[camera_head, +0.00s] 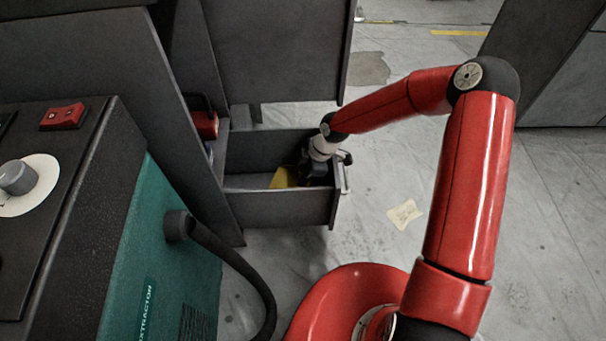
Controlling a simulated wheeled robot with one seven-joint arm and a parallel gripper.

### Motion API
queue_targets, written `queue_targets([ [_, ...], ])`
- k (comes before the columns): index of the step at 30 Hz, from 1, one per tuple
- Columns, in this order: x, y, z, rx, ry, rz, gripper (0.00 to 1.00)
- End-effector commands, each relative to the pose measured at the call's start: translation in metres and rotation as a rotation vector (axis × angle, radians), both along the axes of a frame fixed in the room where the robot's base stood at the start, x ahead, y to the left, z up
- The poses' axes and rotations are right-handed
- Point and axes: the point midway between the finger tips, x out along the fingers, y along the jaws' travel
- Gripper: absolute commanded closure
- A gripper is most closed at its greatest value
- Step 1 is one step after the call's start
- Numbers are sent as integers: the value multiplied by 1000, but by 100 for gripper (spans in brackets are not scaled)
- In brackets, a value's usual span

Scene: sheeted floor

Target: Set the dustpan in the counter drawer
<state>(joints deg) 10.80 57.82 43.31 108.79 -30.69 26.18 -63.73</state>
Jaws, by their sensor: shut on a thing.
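The counter drawer (283,209) is pulled open, a dark grey box sticking out from the counter. My gripper (305,178) reaches down into the drawer near its right end, with my red arm coming over from the right. A yellow thing (284,178), likely the dustpan, shows inside the drawer just left of my gripper. My gripper is shut on it. Most of it is hidden by the drawer's front wall and my gripper, so I cannot tell if it touches the drawer's bottom.
A teal extractor machine (165,245) with a black hose (235,262) stands at the left front. A dark panel (275,50) rises behind the drawer. A red cylinder (205,124) sits inside the counter. A pale scrap (405,214) lies on the open floor to the right.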

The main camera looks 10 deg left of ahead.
Motion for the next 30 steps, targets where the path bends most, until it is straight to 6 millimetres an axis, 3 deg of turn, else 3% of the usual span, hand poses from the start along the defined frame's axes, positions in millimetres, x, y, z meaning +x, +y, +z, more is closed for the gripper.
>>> queue_targets([
  [23, -1, -1, -18, -1, 3, -1, 100],
  [24, -1, -1, -19, -1, 4, 0, 73],
  [28, -2, -2, -20, -3, 6, -1, 56],
  [30, -2, -2, -20, -3, 7, -1, 55],
])
